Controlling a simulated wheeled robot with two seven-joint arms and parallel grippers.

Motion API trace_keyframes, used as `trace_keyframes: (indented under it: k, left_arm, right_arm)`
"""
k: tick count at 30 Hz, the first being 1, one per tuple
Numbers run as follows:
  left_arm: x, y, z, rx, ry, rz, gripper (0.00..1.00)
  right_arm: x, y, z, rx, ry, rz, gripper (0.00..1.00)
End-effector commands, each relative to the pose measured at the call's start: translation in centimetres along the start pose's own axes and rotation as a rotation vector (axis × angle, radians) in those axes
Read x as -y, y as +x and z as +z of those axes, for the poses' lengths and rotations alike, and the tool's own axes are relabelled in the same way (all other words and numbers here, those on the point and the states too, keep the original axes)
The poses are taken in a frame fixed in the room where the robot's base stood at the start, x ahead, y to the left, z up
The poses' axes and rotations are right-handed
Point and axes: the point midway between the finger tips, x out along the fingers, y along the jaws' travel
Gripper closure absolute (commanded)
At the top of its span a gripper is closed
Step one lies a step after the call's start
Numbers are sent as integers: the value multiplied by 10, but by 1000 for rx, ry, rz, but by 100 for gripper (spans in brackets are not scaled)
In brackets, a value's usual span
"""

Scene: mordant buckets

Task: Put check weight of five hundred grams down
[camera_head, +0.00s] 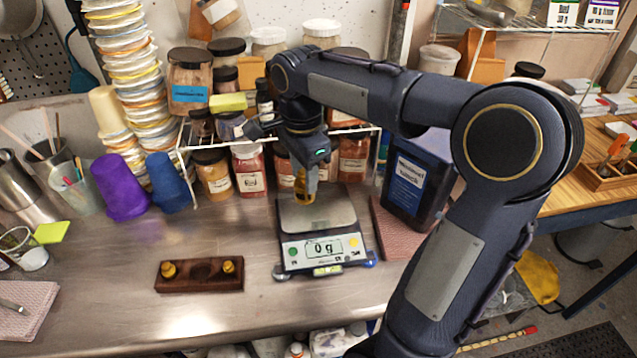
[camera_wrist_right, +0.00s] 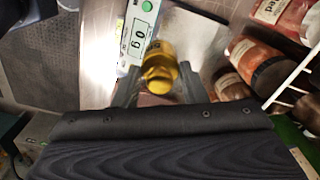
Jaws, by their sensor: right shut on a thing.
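The brass check weight (camera_head: 299,186) is between the fingers of my right gripper (camera_head: 304,188), over the pan of the scale (camera_head: 322,212). The wrist view shows the yellow weight (camera_wrist_right: 159,66) gripped between two grey fingers of the right gripper (camera_wrist_right: 155,85). The scale display (camera_head: 324,248) reads 0 g, and it also shows in the wrist view (camera_wrist_right: 137,37). I cannot tell whether the weight's base touches the pan. A dark wooden block (camera_head: 199,274) on the bench holds two smaller brass weights, with an empty recess between them. My left gripper is not in view.
A wire rack with labelled jars (camera_head: 250,172) stands close behind the scale. A dark blue container (camera_head: 414,180) on a pink cloth (camera_head: 385,222) is to its right. Purple (camera_head: 119,187) and blue cups (camera_head: 168,182) stand left. The bench in front of the scale is clear.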

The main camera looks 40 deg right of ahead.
Motion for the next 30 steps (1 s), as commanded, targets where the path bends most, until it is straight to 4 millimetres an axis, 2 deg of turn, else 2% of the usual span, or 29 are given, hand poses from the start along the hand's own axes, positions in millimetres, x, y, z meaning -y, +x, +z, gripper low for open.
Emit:
trace_keyframes:
  k: [3, 6, 11, 17, 19, 24, 30]
  left_arm:
    - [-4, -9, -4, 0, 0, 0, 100]
    - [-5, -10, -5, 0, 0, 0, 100]
    - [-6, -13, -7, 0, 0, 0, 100]
    - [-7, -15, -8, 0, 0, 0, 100]
    - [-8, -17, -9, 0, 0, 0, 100]
    - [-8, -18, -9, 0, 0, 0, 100]
    - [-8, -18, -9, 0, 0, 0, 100]
  right_arm:
    - [19, 10, -23, -1, 5, 3, 100]
    - [29, 32, -34, -1, 2, 5, 100]
    - [41, 53, -47, -1, 1, 1, 100]
    - [48, 65, -54, -1, 0, 0, 100]
    - [52, 73, -59, 0, 1, 1, 100]
    - [51, 97, -57, 0, 0, 0, 100]
    - [51, 101, -57, -1, -1, -3, 100]
